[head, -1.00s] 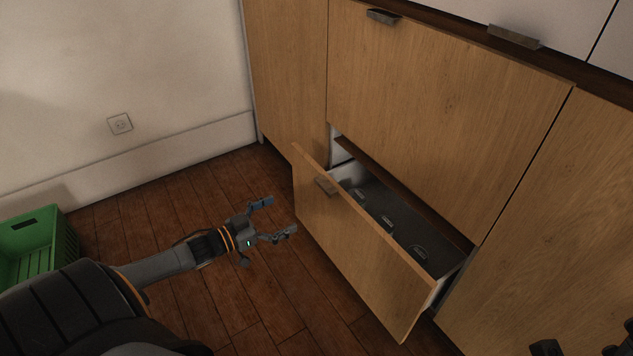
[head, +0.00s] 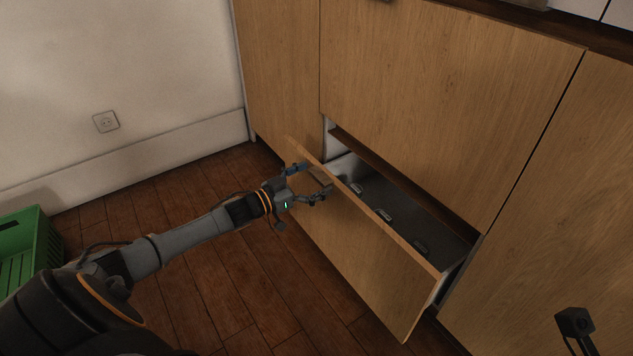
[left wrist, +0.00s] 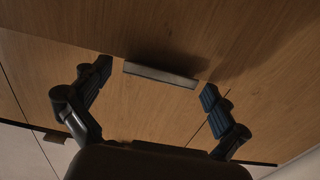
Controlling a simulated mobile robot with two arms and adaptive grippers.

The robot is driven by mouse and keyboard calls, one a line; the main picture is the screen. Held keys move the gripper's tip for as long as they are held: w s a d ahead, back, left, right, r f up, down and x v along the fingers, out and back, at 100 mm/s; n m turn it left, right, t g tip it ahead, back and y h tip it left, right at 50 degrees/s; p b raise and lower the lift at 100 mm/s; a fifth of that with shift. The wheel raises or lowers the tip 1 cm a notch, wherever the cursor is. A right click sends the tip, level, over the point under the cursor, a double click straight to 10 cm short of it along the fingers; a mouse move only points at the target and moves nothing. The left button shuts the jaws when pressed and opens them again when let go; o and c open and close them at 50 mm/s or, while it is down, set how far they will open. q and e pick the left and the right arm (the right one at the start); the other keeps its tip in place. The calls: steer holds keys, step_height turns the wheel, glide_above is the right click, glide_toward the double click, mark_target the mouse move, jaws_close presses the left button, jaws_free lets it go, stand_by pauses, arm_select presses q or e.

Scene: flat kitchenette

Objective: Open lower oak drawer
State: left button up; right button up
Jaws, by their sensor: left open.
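The lower oak drawer (head: 365,255) is pulled part way out of the cabinet, its dark inside showing from above. Its small metal handle (left wrist: 160,75) is on the front near the top edge; in the head view the fingers partly cover it. My left gripper (head: 310,183) is open at the drawer front, by the handle. In the left wrist view the handle lies between the two spread fingers, with a gap to each; I cannot tell how far in front of it the fingertips are. A dark part at the lower right (head: 575,322) seems to belong to my right arm.
Several small metal-looking pieces (head: 384,214) show inside the drawer. A larger oak front (head: 440,100) above it is closed. A green crate (head: 28,250) stands on the floor at the left. The wooden floor before the drawer is otherwise clear.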

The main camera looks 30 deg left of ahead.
arm_select(q)
steer(key=shift+w+d, duration=0.1)
steer(key=shift+w, duration=0.2)
steer(key=c, duration=1.7)
steer(key=shift+s, duration=0.15)
